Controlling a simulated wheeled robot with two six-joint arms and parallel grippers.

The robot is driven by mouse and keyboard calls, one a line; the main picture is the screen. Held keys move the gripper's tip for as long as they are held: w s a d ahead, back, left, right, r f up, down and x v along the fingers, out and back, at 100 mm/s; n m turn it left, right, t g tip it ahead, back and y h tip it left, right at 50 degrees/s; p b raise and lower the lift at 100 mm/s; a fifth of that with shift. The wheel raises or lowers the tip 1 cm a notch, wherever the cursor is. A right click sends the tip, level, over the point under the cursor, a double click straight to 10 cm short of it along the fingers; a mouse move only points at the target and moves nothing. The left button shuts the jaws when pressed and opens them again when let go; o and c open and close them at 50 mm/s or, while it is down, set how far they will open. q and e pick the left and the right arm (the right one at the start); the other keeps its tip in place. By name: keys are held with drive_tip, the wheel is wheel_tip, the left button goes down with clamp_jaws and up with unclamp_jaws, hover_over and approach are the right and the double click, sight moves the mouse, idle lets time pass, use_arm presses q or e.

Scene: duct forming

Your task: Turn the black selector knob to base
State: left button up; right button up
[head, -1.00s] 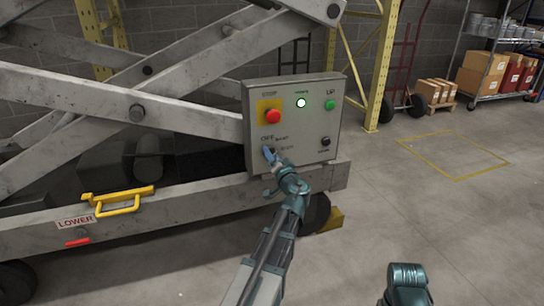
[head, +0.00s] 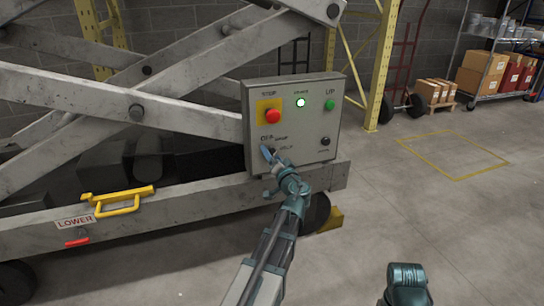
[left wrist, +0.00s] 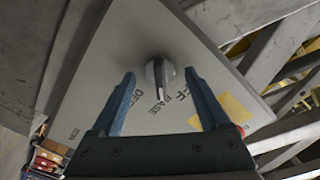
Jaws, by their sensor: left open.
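The black selector knob (left wrist: 158,72) sits on the grey control panel (head: 308,119), low at its left side. In the left wrist view it is round with a silver rim, and its pale pointer mark appears directed at the BASE label (left wrist: 158,108). OFF and another label lie to either side. My left gripper (left wrist: 160,80) is open, its two blue fingers on either side of the knob with visible gaps. In the head view my left gripper (head: 268,156) is at the panel and hides most of the knob.
The panel also has a red stop button (head: 272,116), a lit indicator (head: 301,102), a green up button (head: 330,105) and a small black control (head: 325,141). A yellow handle (head: 122,200) is on the lift frame at left. Open floor lies to the right.

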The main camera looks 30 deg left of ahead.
use_arm(q)
drive_tip(key=v, duration=1.3)
drive_tip(key=shift+s, duration=0.2)
drive_tip(key=shift+d, duration=0.15)
drive_tip(key=s+d+f+m+g+h+p, duration=0.1)
drive_tip(key=s+d+f+g+h+p, duration=0.2)
drive_tip(key=s+d, duration=0.3)
drive_tip(key=s+d+f+m+g+h+p, duration=0.2)
drive_tip(key=s+d+g+h+p, duration=0.3)
drive_tip(key=d, duration=0.6)
drive_tip(key=s+d+f+m+g+h+p, duration=0.2)
drive_tip(key=s+d+f+g+h+p, duration=0.1)
drive_tip(key=s+d, duration=0.4)
wheel_tip(320, 180, down, 2)
drive_tip(key=d+h, duration=0.1)
drive_tip(key=d, duration=0.1)
drive_tip(key=shift+s+d+g+p, duration=0.3)
drive_tip(key=shift+d+g+p, duration=0.05)
drive_tip(key=shift+g+p, duration=0.05)
